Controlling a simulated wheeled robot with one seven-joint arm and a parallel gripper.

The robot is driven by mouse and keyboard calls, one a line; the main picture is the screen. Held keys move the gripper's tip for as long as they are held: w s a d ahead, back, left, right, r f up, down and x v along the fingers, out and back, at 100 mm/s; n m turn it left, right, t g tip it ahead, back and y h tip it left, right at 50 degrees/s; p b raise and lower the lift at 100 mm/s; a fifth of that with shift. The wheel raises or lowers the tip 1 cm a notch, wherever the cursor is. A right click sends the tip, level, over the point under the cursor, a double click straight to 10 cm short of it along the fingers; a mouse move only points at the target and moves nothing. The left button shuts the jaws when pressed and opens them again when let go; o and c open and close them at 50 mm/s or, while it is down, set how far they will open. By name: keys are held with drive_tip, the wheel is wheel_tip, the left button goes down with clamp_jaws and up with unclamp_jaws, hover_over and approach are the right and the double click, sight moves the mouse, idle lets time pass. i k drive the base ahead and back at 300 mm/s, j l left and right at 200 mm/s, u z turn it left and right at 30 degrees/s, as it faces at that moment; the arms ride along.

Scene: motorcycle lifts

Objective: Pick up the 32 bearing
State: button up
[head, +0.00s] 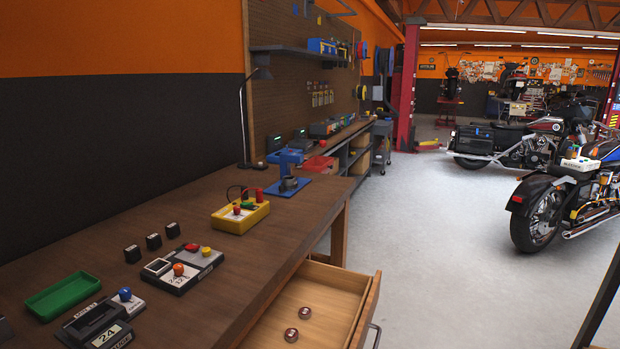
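Two small round dark-red and silver pieces lie in the open wooden drawer (327,290) below the bench: one piece (305,312) farther back, another piece (291,335) nearer. They are apart from each other. They may be bearings, but any number on them is too small to read, so I cannot tell which is the 32 bearing. My gripper is not in view.
The wooden bench (262,252) carries a green tray (63,296), a black holder marked 24 (104,338), a grey button box (183,268), three small black blocks, a yellow box (240,217) and a blue press (288,162). Motorcycles (545,215) stand right; the floor between is clear.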

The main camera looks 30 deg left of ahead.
sight(305, 313)
drive_tip(key=i, duration=3.1)
drive_tip(key=i+u, duration=0.1)
drive_tip(key=i, duration=1.45)
drive_tip(key=i+l, duration=0.2)
drive_tip(key=i, duration=1.35)
drive_tip(key=u, duration=0.5)
drive_tip(key=i+u, duration=0.1)
drive_tip(key=u, duration=0.4)
drive_tip(key=l+u, duration=0.1)
drive_tip(key=u, duration=0.35)
drive_tip(key=i+l+u, duration=0.1)
drive_tip(key=u, duration=3.05)
drive_tip(key=i+j, duration=1.1)
drive_tip(key=j, duration=0.15)
drive_tip(key=i+j, duration=1.15)
drive_tip(key=j, duration=0.05)
